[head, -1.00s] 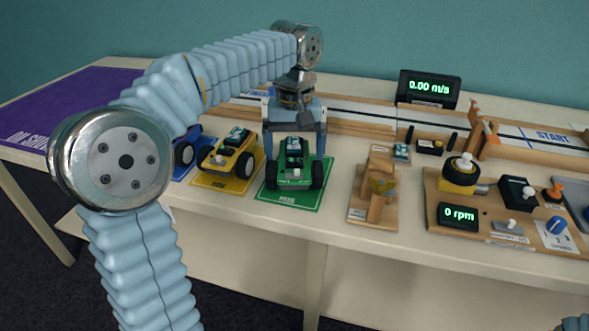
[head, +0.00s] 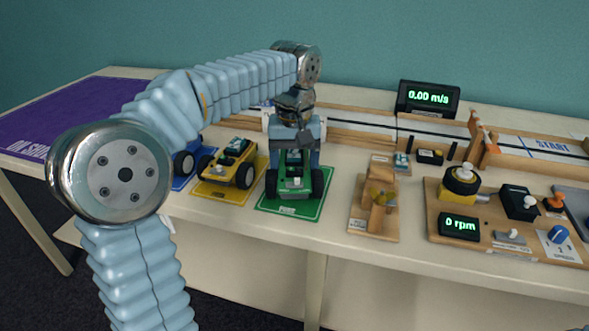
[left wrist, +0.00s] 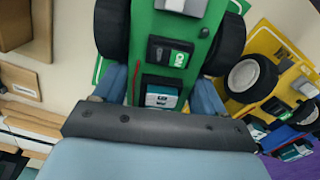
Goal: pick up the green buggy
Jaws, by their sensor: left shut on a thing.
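The green buggy (head: 293,179) has dark wheels and stands on or just over a green mat (head: 290,207) on the table. My left gripper (head: 293,158) comes down on it from above and behind, with its fingers shut on the two sides of the body. In the left wrist view the green buggy (left wrist: 180,40) fills the middle, and the fingers of my left gripper (left wrist: 160,90) sit against its sides. Whether the wheels still touch the mat cannot be told. My right gripper is not in view.
A yellow buggy (head: 231,165) on a yellow mat stands close on the left, with a blue buggy (head: 184,162) beyond it. A wooden stand (head: 380,200) is on the right. A track with a speed display (head: 428,98) runs behind. A board with an rpm display (head: 460,226) is further right.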

